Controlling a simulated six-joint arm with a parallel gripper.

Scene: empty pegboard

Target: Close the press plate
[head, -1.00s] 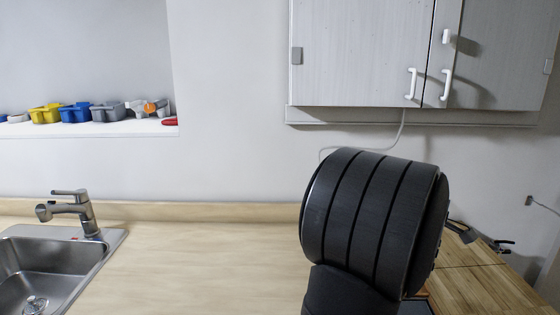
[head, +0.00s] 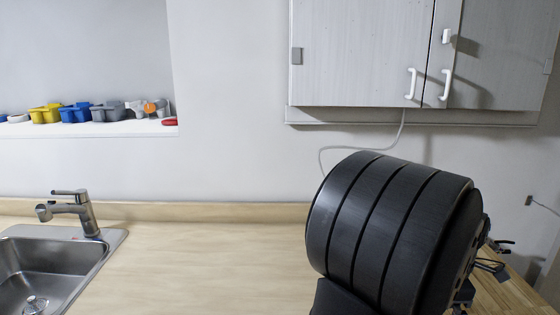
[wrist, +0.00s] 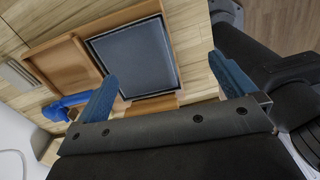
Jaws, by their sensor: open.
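A dark grey square panel (wrist: 138,58), which looks like the press plate, shows in the wrist view with a dark rim and wooden edging. Whether it stands open or lies flat is hard to tell. My gripper (wrist: 162,66) is open and empty, with one blue finger at the panel's lower left corner in the picture and the other off to its right. I cannot tell whether a finger touches it. In the head view my black arm hides this area.
An orange-brown wooden frame (wrist: 62,66) lies beside the panel, with a blue object (wrist: 72,104) near it. In the head view, a sink (head: 50,265) is at left, a clear counter (head: 200,265) in the middle, and a cabinet (head: 360,50) above.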

